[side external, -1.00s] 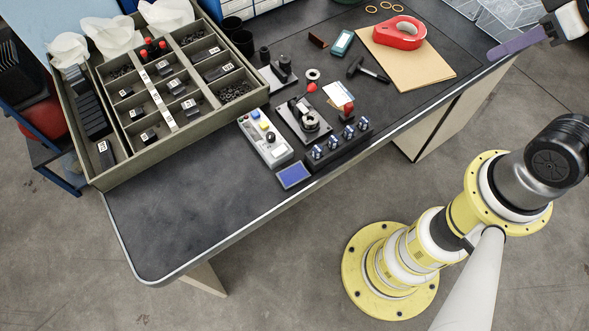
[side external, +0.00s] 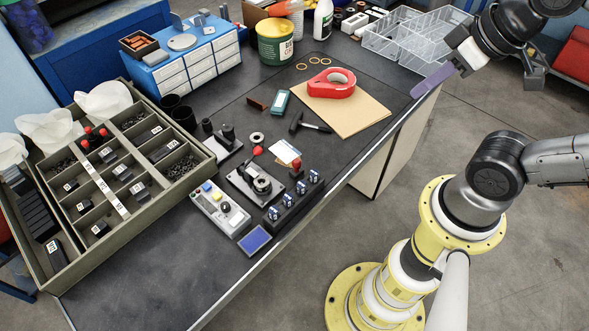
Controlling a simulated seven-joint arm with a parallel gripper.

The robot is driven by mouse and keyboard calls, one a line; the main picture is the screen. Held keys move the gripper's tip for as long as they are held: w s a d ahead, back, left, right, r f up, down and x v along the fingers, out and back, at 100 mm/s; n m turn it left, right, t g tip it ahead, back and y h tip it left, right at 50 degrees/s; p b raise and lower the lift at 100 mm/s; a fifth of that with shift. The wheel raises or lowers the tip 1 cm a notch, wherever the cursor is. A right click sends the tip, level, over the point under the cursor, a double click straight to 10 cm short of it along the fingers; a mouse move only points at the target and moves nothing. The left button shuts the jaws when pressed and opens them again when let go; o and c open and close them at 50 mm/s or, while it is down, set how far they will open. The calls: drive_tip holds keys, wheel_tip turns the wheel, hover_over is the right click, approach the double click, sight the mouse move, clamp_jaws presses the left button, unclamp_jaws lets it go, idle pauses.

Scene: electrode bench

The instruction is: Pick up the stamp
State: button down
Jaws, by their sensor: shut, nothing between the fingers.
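A small red-topped piece with a black base (side external: 297,168) stands on the bench beside a white card, near the row of blue-and-white pieces; it looks like the stamp, but it is too small to be sure. A blue pad (side external: 254,240) lies at the bench's front edge, left of and below it. My gripper (side external: 424,91) is at upper right, over the bench's right end, far from the red-topped piece. Its long purple fingers are together and empty.
A red tape dispenser (side external: 331,84) on a brown board (side external: 350,117) and a hammer (side external: 310,124) lie between my gripper and the small pieces. A grey control box (side external: 220,209) and a fixture stand nearby. A compartment tray (side external: 62,262) fills the left. Clear trays (side external: 412,38) are behind.

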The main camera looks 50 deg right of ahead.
idle(0.3)
drive_tip(key=c, duration=0.8)
unclamp_jaws()
drive_tip(key=shift+c, duration=0.2)
